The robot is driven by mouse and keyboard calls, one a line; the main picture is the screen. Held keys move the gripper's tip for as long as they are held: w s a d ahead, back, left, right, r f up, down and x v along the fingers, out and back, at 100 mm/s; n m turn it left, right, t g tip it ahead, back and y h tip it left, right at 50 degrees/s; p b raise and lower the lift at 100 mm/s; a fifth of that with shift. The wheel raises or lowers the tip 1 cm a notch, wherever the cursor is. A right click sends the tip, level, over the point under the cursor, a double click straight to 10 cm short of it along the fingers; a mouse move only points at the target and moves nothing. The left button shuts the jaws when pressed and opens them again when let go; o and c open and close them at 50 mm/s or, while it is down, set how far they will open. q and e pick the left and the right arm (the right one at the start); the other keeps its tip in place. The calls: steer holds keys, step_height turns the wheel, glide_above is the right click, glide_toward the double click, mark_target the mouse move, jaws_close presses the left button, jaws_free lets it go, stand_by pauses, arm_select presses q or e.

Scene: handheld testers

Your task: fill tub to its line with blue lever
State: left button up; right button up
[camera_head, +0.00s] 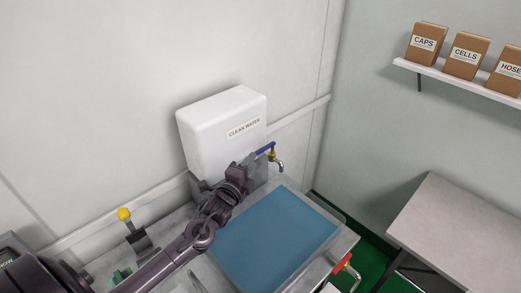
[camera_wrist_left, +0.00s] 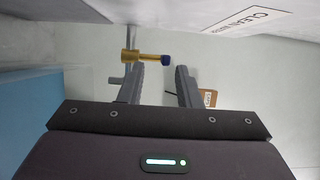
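The blue lever (camera_head: 265,148) sits on the brass tap of the white water tank (camera_head: 205,125), labelled CLEAN WATER. The tap's spout (camera_head: 281,166) points down at the far edge of the tub (camera_head: 328,207). A wide flat blue surface fills most of the tub's outline; I cannot make out a line. My left gripper (camera_head: 254,160) is beside the tap, close to the lever. In the left wrist view its two fingers (camera_wrist_left: 160,74) are apart, with nothing between them. The lever's dark blue end (camera_wrist_left: 166,58) shows just beyond the fingertips. My right gripper is not in view.
A red-handled valve (camera_head: 343,264) is at the near right of the counter. A yellow knob (camera_head: 124,214) stands at the left. A grey table (camera_head: 465,230) and a shelf (camera_head: 440,73) with brown boxes (camera_head: 466,55) are at the right.

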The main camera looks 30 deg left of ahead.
mark_target(261, 150)
arm_select(q)
steer(key=w, duration=0.2)
steer(key=w+p, duration=0.1)
steer(key=w, duration=0.3)
steer(key=shift+w+r, duration=0.1)
steer(key=shift+r, duration=0.2)
steer(key=shift+w+p, duration=0.2)
steer(key=shift+p, duration=0.1)
steer(key=shift+s, duration=0.1)
steer(key=c, duration=0.6)
jaws_close()
